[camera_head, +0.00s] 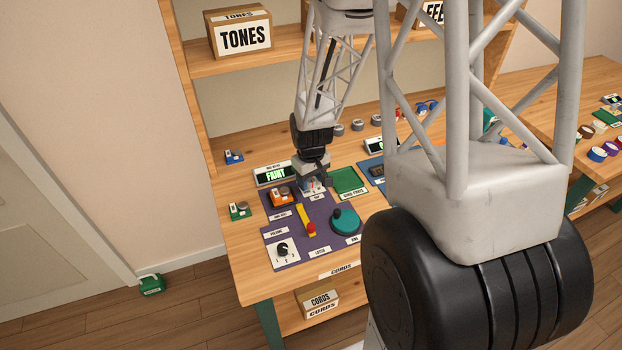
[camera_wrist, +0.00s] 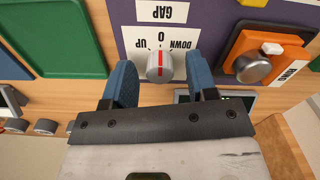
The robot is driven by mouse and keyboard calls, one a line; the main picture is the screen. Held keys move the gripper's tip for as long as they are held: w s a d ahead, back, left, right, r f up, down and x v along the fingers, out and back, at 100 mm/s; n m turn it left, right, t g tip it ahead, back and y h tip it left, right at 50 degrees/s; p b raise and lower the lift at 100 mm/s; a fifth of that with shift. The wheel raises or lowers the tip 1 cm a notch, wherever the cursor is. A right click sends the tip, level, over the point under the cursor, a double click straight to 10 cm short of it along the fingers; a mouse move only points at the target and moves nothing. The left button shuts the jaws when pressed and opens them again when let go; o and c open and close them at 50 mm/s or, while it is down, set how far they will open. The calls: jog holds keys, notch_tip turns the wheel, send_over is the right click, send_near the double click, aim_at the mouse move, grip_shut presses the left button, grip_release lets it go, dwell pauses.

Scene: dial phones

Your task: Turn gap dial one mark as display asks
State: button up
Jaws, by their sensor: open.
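The gap dial is a grey knob with a red line (camera_wrist: 160,66), on a white plate marked UP, 0 and DOWN. In the wrist view its label (camera_wrist: 162,12) reads GAP upside down. The red line stands straight, in line with the 0. My gripper (camera_wrist: 159,76) is open, with one blue finger on each side of the knob. I cannot tell whether either finger touches it. In the head view my gripper (camera_head: 313,176) is over the plate and hides the knob. The display (camera_head: 274,174) reads FAINT in green letters, behind and left of the gripper.
The purple panel (camera_head: 268,230) also holds an orange unit with a knob (camera_head: 281,196), a yellow lever with a red end (camera_head: 305,219), a teal round dial (camera_head: 345,220) and a volume dial (camera_head: 282,249). A green tray (camera_head: 349,181) lies right of my gripper.

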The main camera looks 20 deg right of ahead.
jog(key=c, duration=0.9)
jog(key=shift+c, duration=0.2)
jog(key=shift+m, duration=0.5)
jog(key=m, duration=0.3)
jog(key=shift+m, duration=2.5)
jog(key=o, duration=0.9)
